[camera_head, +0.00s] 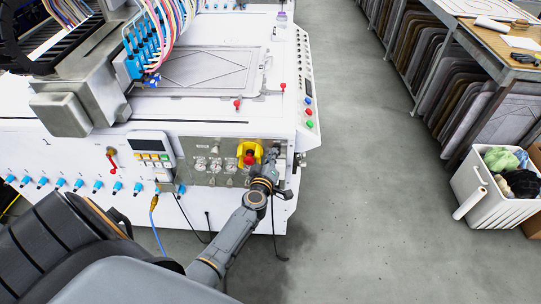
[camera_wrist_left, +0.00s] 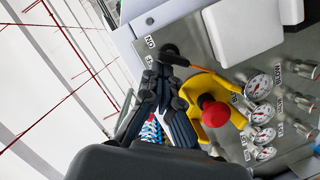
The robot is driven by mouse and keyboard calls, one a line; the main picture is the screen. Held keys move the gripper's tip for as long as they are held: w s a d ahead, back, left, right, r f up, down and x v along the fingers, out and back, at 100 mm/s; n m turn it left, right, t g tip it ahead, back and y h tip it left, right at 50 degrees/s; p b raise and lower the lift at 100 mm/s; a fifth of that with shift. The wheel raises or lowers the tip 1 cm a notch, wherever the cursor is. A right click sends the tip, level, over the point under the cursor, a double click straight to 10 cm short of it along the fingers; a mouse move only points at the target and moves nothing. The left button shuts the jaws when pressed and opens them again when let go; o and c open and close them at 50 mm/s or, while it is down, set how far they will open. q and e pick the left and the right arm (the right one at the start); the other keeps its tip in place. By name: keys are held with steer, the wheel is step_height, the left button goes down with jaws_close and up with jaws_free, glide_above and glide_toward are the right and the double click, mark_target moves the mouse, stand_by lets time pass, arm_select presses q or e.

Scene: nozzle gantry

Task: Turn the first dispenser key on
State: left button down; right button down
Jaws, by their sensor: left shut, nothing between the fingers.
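My left gripper (camera_head: 270,168) is shut and empty, in front of the right end of the machine's grey control panel. In the left wrist view its dark fingers (camera_wrist_left: 165,95) are together just below a black lever switch (camera_wrist_left: 173,54). The switch has ON and OFF labels at its left; its end is close to the fingers, and I cannot tell whether they touch. A row of blue-tipped valves (camera_head: 97,187) runs along the machine's lower front. I cannot tell which part is the first dispenser key. My right gripper is not in view.
A red stop button on a yellow guard (camera_head: 249,154) is close to the gripper; several gauges (camera_wrist_left: 262,85) lie beyond it. A red lever (camera_head: 112,158) and a keypad (camera_head: 154,148) are further left. Open floor (camera_head: 370,200) lies at right, before a white bin (camera_head: 500,208).

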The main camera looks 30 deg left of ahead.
arm_select(q)
steer(key=shift+w+d+m+g+p, duration=0.15)
steer(key=shift+d+m+g+p, duration=0.4)
steer(key=shift+p, duration=0.7)
steer(key=m+p, duration=0.1)
steer(key=p, duration=0.1)
steer(key=m+p, duration=0.2)
steer(key=shift+w+d+y, duration=0.15)
steer(key=shift+d+y, duration=0.1)
steer(key=shift+y, duration=0.15)
steer(key=m+p, duration=0.1)
steer(key=p, duration=0.1)
steer(key=m+g+y+p, duration=0.1)
steer(key=shift+w+d+f+m, duration=0.1)
steer(key=shift+d+f+m, duration=0.2)
steer(key=shift+m, duration=0.05)
steer(key=shift+f+m, duration=0.15)
steer(key=shift+m, duration=0.25)
